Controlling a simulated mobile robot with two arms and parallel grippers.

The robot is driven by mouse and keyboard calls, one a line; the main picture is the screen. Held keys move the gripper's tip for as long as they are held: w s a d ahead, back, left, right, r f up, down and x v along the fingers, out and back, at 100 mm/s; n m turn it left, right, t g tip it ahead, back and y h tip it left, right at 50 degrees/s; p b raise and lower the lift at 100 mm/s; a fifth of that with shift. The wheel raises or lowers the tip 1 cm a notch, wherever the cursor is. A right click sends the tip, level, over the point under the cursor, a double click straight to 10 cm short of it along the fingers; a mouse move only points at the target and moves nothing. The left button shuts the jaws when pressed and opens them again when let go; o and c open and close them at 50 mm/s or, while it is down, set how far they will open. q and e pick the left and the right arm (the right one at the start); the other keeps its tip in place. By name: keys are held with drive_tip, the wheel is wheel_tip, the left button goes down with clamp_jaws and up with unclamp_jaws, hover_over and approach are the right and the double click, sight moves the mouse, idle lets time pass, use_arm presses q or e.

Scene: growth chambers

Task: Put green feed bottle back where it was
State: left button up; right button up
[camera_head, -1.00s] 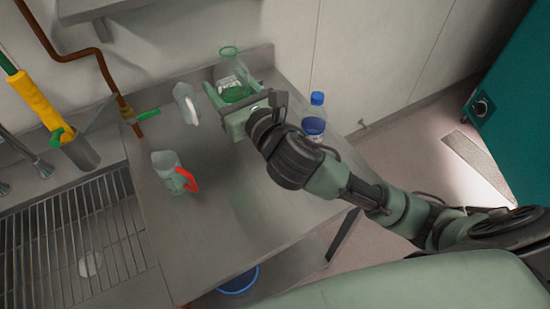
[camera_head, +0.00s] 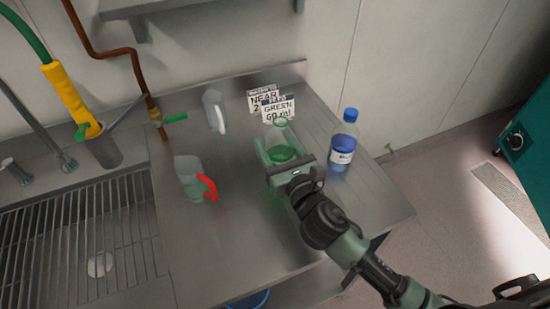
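The green feed bottle (camera_head: 283,152) is a clear flask with green liquid in its lower part and a green ring at its neck. It is upright over the right part of the steel counter (camera_head: 235,235). My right gripper (camera_head: 283,158) has its pale green fingers on both sides of the bottle and holds it. I cannot tell whether the bottle's base touches the counter. Two small signs stand behind it; the front sign (camera_head: 278,108) reads "GREEN 60 ml" and the rear sign (camera_head: 262,95) begins "NEAR". My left gripper is not in view.
A blue-capped bottle (camera_head: 344,142) with blue liquid stands right of the gripper. A white-handled jug (camera_head: 214,110) and a red-handled jug (camera_head: 190,177) stand to the left. A sink with a rack (camera_head: 85,240) is at far left. The counter's front middle is clear.

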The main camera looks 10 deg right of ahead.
wheel_tip(320, 180, down, 4)
drive_tip(key=shift+f+b, duration=0.1)
drive_tip(key=shift+b, duration=0.65)
drive_tip(key=shift+f, duration=0.1)
drive_tip(key=shift+f, duration=0.15)
drive_tip(key=o, duration=1.7)
